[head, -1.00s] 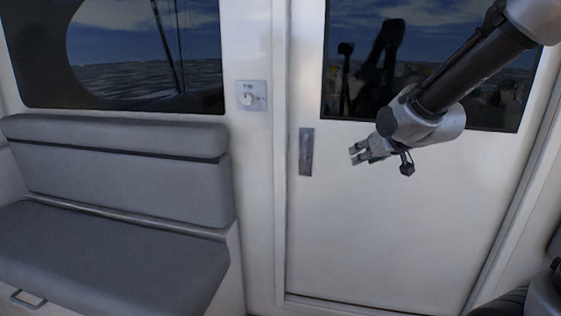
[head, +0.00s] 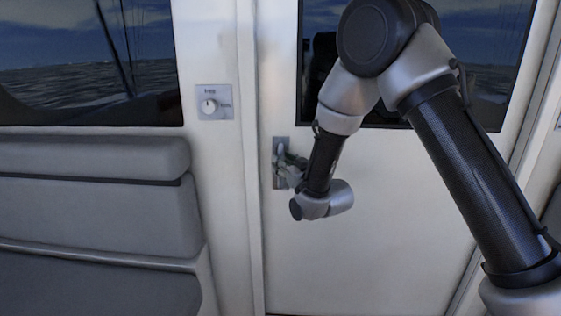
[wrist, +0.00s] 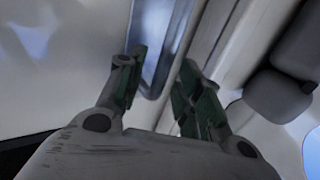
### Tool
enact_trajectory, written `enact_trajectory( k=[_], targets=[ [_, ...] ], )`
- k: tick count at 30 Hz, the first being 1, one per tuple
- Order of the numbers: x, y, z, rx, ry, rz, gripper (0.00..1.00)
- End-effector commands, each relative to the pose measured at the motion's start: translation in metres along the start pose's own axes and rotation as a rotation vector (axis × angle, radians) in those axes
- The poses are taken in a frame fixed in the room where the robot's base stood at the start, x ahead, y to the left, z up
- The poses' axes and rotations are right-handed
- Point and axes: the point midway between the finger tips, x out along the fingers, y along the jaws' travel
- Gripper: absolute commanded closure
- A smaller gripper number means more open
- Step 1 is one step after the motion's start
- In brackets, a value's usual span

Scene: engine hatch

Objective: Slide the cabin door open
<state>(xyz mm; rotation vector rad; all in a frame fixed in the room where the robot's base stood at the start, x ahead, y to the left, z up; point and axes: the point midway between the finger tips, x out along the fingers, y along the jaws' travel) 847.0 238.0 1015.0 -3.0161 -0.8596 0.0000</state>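The white cabin door (head: 400,230) stands in the middle of the head view, its left edge along the frame. It looks closed. Its recessed metal handle (head: 279,183) is near that left edge, partly covered by my gripper (head: 287,163). In the wrist view the handle recess (wrist: 160,45) lies beyond the fingers.
A grey bench seat (head: 95,220) stands left of the door. A small switch panel (head: 214,102) is on the wall between the window (head: 85,65) and the door. The door has a dark window (head: 470,60) in its upper part.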

Motion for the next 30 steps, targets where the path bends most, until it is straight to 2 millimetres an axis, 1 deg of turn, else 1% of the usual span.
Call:
enact_trajectory(
  k=[1, 3, 6, 14, 18, 20, 30],
  targets=[
    [0.007, 0.0, 0.0, 0.0, 0.0, 0.0, 0.65],
    [0.014, 0.0, 0.0, 0.0, 0.0, 0.0, 0.65],
    [0.019, 0.0, 0.001, 0.0, -0.002, 0.0, 0.65],
    [0.021, 0.0, 0.0, 0.0, -0.002, 0.0, 0.65],
    [0.021, 0.0, 0.0, 0.0, -0.002, 0.0, 0.9],
    [0.021, 0.0, 0.0, 0.0, -0.002, 0.0, 1.0],
    [0.021, 0.003, 0.0, 0.0, -0.002, 0.001, 1.0]
  ],
)
